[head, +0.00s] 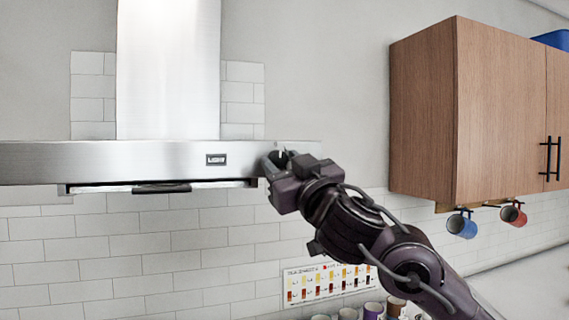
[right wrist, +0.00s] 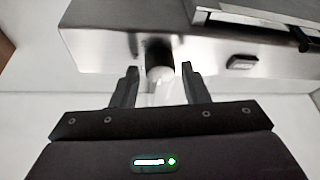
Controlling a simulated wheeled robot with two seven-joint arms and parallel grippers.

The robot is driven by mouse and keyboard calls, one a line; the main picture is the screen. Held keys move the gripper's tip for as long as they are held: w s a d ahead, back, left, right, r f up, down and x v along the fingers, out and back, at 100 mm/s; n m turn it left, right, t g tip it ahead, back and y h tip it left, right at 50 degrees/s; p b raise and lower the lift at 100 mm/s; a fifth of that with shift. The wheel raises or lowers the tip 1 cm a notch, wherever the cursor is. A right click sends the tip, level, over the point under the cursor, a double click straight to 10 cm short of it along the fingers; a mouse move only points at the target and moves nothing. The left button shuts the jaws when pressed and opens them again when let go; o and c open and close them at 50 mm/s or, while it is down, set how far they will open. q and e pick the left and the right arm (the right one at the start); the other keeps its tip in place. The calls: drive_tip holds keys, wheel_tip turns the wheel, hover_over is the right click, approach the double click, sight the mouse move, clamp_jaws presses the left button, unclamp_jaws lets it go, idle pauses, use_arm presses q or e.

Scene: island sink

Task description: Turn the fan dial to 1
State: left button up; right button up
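The range hood (head: 60,162) is a steel band with a chimney above it. The fan dial (right wrist: 160,73) shows in the right wrist view as a dark round knob with a pale end on the hood's front face. My right gripper (head: 275,162) is at the right end of the hood front and mostly covers the dial in the head view. In the right wrist view my right gripper (right wrist: 159,69) has its fingers apart, one on each side of the dial, with a visible gap on both sides. Dial markings cannot be read. My left gripper is not in view.
A button labelled "LIGHT" (head: 216,160) sits left of my gripper on the hood front. A wooden cabinet (head: 425,115) hangs to the right, with a blue mug (head: 461,225) and a red mug (head: 512,215) beneath. A chart (head: 328,283) is on the tiled wall.

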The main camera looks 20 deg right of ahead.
drive_tip(key=c, duration=0.7)
drive_tip(key=shift+a+f+m+h+b, duration=0.15)
drive_tip(key=shift+f+m+h+b, duration=0.15)
drive_tip(key=shift+m+b, duration=0.55)
drive_tip(key=m+h+b, duration=0.2)
drive_tip(key=m+b, duration=0.1)
drive_tip(key=m, duration=0.1)
drive_tip(key=m+h+b, duration=0.2)
drive_tip(key=m+b, duration=0.1)
drive_tip(key=m, duration=0.1)
drive_tip(key=shift+a+h, duration=0.2)
drive_tip(key=shift+h, duration=0.2)
drive_tip(key=shift+r+m+h+b, duration=0.2)
drive_tip(key=shift+m+h+b, duration=0.7)
drive_tip(key=shift+m+b, duration=0.65)
drive_tip(key=shift+r+m, duration=0.1)
drive_tip(key=shift+m, duration=0.2)
drive_tip(key=o, duration=1)
